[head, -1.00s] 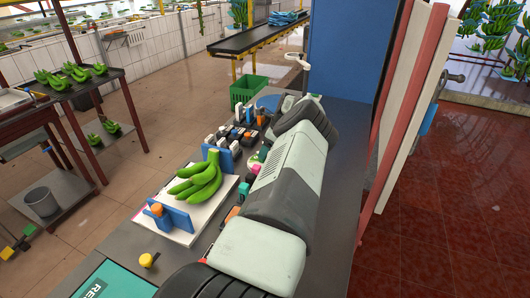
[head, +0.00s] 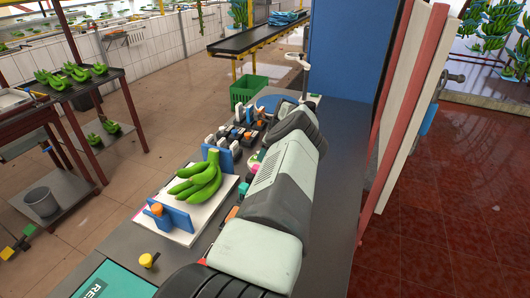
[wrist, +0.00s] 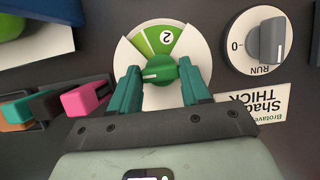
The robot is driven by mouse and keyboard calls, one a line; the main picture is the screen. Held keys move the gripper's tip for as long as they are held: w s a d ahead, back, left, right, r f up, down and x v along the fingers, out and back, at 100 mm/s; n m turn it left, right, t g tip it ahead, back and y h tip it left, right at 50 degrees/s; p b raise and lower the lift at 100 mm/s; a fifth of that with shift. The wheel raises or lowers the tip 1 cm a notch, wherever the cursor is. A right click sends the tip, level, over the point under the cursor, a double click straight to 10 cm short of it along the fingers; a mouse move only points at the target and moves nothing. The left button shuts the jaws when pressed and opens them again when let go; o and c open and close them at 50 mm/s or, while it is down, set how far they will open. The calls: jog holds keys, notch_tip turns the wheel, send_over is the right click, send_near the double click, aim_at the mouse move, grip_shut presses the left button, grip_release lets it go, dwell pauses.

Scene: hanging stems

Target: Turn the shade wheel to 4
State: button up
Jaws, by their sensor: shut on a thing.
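The shade wheel (wrist: 196,40) shows in the wrist view as a pale round disc with a green wedge-shaped window. The number 2 (wrist: 166,38) shows in that window. A green knob (wrist: 162,66) with a white pointer line sits at its centre. My gripper (wrist: 160,77) has its teal fingers on either side of the knob and is shut on it. The lower part of the wheel is hidden behind my gripper. In the head view my arm hides the gripper and most of the wheel.
A grey rotary switch (wrist: 271,40) marked 0 and RUN is to the right of the wheel in the wrist view. A pink block (wrist: 86,98) is to the left. In the head view green bananas (head: 198,180) lie on a white board beside my arm.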

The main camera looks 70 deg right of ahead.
jog(key=shift+s+f, duration=0.1)
jog(key=shift+f, duration=0.05)
jog(key=shift+n, duration=0.6)
jog(key=o, duration=1.1)
jog(key=shift+c, duration=0.2)
jog(key=shift+r, duration=0.2)
jog(key=v, duration=1)
jog(key=shift+d+r, duration=0.25)
jog(key=shift+r, duration=0.05)
jog(key=shift+s, duration=0.15)
jog(key=shift+c, duration=0.3)
